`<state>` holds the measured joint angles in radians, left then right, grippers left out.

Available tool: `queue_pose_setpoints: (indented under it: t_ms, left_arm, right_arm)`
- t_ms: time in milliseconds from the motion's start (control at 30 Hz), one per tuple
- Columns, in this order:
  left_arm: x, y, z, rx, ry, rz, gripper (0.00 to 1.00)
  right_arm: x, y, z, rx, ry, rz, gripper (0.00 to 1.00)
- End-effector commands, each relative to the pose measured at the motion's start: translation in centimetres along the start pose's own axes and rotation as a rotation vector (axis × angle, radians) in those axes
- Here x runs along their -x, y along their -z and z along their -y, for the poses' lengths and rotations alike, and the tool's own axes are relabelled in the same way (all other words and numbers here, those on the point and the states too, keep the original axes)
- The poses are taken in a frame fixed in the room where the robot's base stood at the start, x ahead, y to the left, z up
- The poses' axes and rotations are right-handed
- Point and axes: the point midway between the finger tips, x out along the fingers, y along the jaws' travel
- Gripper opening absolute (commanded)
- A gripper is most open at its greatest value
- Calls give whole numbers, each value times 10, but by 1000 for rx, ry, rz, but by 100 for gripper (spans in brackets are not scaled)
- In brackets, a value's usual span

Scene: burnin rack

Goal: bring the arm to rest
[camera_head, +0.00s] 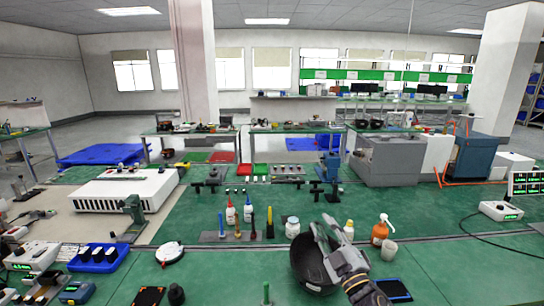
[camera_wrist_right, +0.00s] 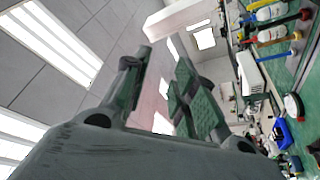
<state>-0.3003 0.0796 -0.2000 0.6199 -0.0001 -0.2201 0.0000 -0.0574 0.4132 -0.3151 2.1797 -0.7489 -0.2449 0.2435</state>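My right gripper (camera_head: 322,230) is raised over the green bench in the head view, its arm coming in from the lower right. In the right wrist view the fingers of this gripper (camera_wrist_right: 162,46) are apart, with only ceiling and wall showing between them. It is open and empty. A dark round bowl-like thing (camera_head: 303,264) is below and behind it in the head view, partly covered by it. I do not make out my left gripper in the head view.
The green bench (camera_head: 455,262) is fairly clear at the right. An orange pump bottle (camera_head: 379,232), a beige cup (camera_head: 389,251) and a white jar (camera_head: 292,227) stand near the right gripper. A blue tray (camera_head: 97,258) is at the left.

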Motion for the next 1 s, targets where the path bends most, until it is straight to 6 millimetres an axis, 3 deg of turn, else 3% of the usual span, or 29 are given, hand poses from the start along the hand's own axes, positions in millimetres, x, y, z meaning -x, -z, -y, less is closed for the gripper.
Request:
queue_pose_setpoints:
  t_ms: [367, 600, 800, 1000]
  left_arm:
    - [0, 0, 0, 0, 0, 0, 62]
    - [0, 0, 0, 0, 0, 0, 62]
    - [0, 0, 0, 0, 0, 0, 62]
    - [0, 0, 0, 0, 0, 0, 62]
  right_arm:
    - [53, -78, 14, -216, -8, 412, 27]
    - [105, -120, 40, -339, 41, 678, 27]
    - [156, -142, 67, -435, 112, 895, 27]
    - [214, -153, 96, -524, 211, 1105, 27]
